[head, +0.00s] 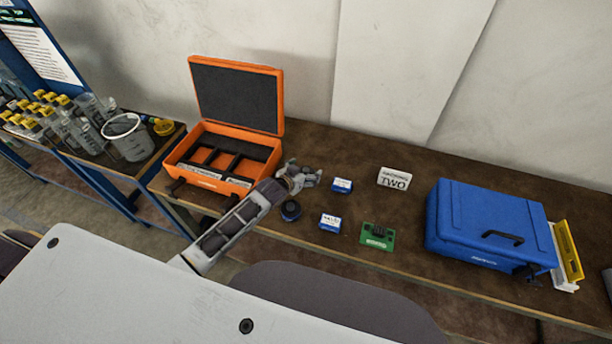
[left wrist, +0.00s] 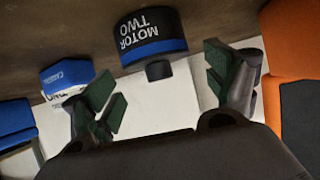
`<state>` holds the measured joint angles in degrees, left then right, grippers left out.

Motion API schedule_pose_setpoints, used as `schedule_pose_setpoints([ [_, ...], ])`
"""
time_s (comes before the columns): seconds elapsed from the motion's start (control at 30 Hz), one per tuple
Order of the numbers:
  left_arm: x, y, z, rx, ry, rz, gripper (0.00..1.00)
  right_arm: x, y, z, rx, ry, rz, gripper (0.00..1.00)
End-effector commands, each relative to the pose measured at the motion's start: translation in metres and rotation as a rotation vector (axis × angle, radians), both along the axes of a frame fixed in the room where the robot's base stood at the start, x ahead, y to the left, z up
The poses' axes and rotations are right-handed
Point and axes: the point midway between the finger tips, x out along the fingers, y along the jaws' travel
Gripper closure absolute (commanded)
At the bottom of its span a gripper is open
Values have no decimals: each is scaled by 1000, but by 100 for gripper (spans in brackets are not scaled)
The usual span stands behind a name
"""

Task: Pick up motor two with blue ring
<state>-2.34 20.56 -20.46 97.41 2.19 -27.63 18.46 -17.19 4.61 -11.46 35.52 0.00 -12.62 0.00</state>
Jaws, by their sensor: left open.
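My right gripper is not in view.
An open orange case (head: 225,150) stands left of the gripper. Two blue-and-white boxes (head: 342,186) (head: 330,222), a white "TWO" sign (head: 394,178) and a green board (head: 377,236) lie to the right. A closed blue case (head: 485,222) stands farther right.

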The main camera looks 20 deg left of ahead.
Motion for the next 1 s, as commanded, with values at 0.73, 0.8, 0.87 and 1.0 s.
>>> schedule_pose_setpoints([
  [0.73,0,0,0,0,0,0,78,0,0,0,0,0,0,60],
  [0.8,1,0,2,-1,-4,0,81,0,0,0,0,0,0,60],
  [0.87,1,0,2,-1,-4,0,81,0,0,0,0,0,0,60],
  [1.0,1,0,2,-1,-4,0,81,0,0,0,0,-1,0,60],
])
